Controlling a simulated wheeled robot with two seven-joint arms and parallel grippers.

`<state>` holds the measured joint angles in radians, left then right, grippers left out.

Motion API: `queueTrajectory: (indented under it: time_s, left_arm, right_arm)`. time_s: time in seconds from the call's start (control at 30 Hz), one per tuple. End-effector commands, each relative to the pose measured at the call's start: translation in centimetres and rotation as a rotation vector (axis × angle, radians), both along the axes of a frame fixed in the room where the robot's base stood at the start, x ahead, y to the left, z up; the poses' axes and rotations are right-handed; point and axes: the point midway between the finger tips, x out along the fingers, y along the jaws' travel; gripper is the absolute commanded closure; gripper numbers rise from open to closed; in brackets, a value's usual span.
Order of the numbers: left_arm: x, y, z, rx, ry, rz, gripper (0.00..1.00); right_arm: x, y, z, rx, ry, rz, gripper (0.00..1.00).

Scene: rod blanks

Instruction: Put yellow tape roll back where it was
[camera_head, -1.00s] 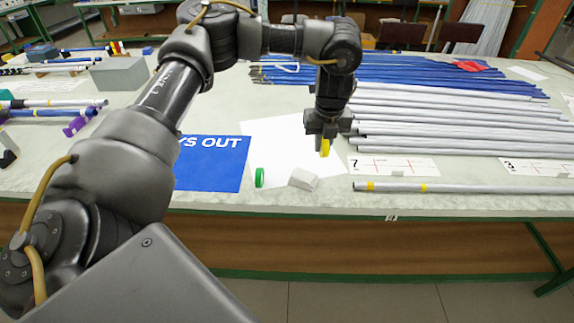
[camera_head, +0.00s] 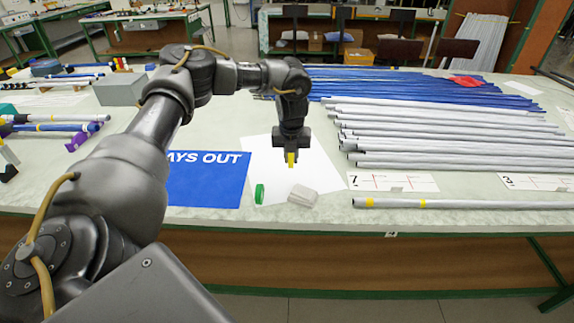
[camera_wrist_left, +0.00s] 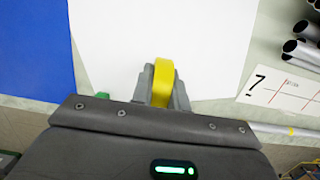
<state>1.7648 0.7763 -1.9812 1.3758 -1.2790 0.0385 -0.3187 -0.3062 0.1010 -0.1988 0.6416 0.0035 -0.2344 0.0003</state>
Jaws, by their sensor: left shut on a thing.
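The yellow tape roll (camera_head: 291,159) is held between the fingers of my left gripper (camera_head: 290,156), above the white paper (camera_head: 262,170) on the bench. In the left wrist view the yellow tape roll (camera_wrist_left: 163,84) stands on edge between the shut fingers (camera_wrist_left: 163,92), with the white sheet beyond it. A green tape roll (camera_head: 259,194) stands on edge near the paper's front, in front of and left of the gripper. My right gripper is not in view.
A clear box-like block (camera_head: 303,196) lies beside the green roll. A blue sign (camera_head: 208,180) lies left of the paper. Grey rods (camera_head: 450,135) and blue rods (camera_head: 410,88) fill the right side. A number 7 card (camera_head: 392,182) and a single rod (camera_head: 460,204) lie near the front edge.

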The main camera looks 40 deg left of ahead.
Motion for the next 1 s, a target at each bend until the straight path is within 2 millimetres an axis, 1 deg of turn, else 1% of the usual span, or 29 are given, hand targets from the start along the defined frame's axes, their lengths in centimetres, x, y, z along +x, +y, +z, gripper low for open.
queueTrajectory:
  time_s: [0.03,0.1,0.37,0.43,0.5,0.63,1.0]
  left_arm:
    - [0.0,0.5,-0.5,0.001,0.0,0.002,1.0]
    - [0.1,1.0,-1.1,0.0,0.001,0.002,1.0]
    - [0.2,1.5,-1.8,-0.001,0.001,0.002,1.0]
    - [0.2,2.2,-2.5,0.001,0.001,0.004,1.0]
    - [0.2,2.1,-3.7,0.0,0.003,0.0,1.0]
    - [0.2,2.1,-5.2,0.0,0.001,0.001,1.0]
    - [0.3,2.0,-5.7,-0.001,-0.001,0.001,1.0]
  right_arm:
    - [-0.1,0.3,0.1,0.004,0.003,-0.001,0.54]
    - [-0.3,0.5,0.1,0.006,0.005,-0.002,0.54]
    - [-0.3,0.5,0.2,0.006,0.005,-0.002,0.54]
    - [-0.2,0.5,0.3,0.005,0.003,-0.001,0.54]
    - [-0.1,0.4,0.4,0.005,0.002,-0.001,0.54]
    - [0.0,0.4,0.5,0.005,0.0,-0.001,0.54]
    - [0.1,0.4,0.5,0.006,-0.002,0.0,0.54]
